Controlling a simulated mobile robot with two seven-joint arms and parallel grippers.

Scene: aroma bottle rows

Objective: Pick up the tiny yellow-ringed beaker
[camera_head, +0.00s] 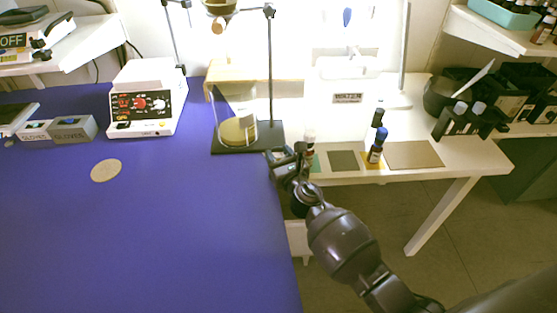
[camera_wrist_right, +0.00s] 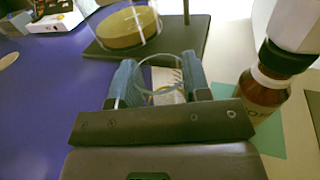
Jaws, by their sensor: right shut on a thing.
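My right gripper (camera_head: 279,154) is by the right edge of the blue table, just in front of the dark stand base. In the right wrist view, its two bluish fingers (camera_wrist_right: 161,80) are closed on a small clear glass beaker (camera_wrist_right: 157,62). The beaker's round rim shows between the fingers. Yellowish and pale marks show through the glass, but a yellow ring cannot be made out clearly. The lower part of the beaker is hidden by the gripper body. In the head view the beaker cannot be made out. My left gripper is not in view.
A larger glass beaker with yellow contents (camera_head: 238,130) stands on the dark stand base (camera_head: 262,138). A blue-capped bottle (camera_head: 376,150) is farther right. The blue table (camera_head: 150,230) is largely clear.

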